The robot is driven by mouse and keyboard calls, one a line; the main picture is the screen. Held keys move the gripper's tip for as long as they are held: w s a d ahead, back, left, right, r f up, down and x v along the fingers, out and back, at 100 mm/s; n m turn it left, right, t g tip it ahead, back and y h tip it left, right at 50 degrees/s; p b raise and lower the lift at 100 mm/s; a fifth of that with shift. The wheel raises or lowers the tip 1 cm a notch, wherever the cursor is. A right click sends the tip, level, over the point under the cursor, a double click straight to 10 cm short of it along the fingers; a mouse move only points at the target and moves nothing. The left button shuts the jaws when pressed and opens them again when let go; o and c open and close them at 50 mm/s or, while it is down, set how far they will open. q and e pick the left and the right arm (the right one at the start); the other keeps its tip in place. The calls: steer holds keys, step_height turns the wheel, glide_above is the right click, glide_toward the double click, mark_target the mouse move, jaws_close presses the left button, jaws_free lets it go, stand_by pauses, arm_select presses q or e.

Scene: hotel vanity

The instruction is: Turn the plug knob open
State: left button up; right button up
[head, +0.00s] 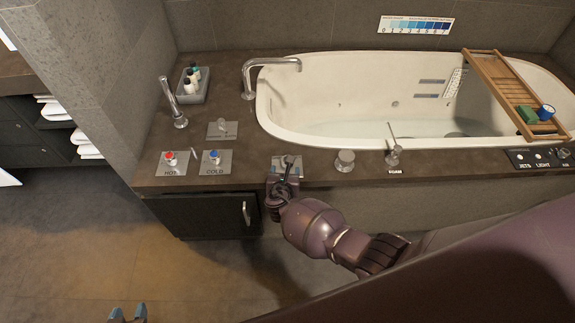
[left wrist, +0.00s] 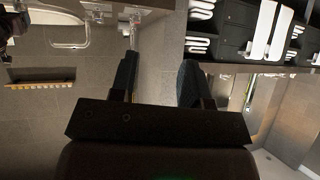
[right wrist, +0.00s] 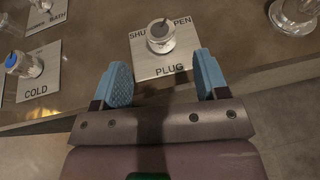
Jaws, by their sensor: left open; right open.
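The plug knob (right wrist: 160,38) is a round metal knob on a plate (right wrist: 166,66) marked PLUG, with partly covered SHUT and OPEN lettering. In the head view, the plug plate (head: 298,173) lies on the tub's front ledge, and my right gripper partly covers it. My right gripper (right wrist: 164,78) is open and empty. Its blue fingertips point toward the knob, just short of it in the picture, with the knob roughly centred between them. My left gripper (head: 128,314) is open and empty at the bottom of the head view, far from the knob.
The HOT knob (head: 170,158) and COLD knob (head: 214,157) stand left of the plug plate. A metal knob (head: 345,160) and a foam lever (head: 393,152) stand to its right. The bathtub (head: 300,125) is behind. The floor (head: 120,260) in front is clear.

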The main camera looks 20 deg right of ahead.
steer(key=shift+v, duration=1.05)
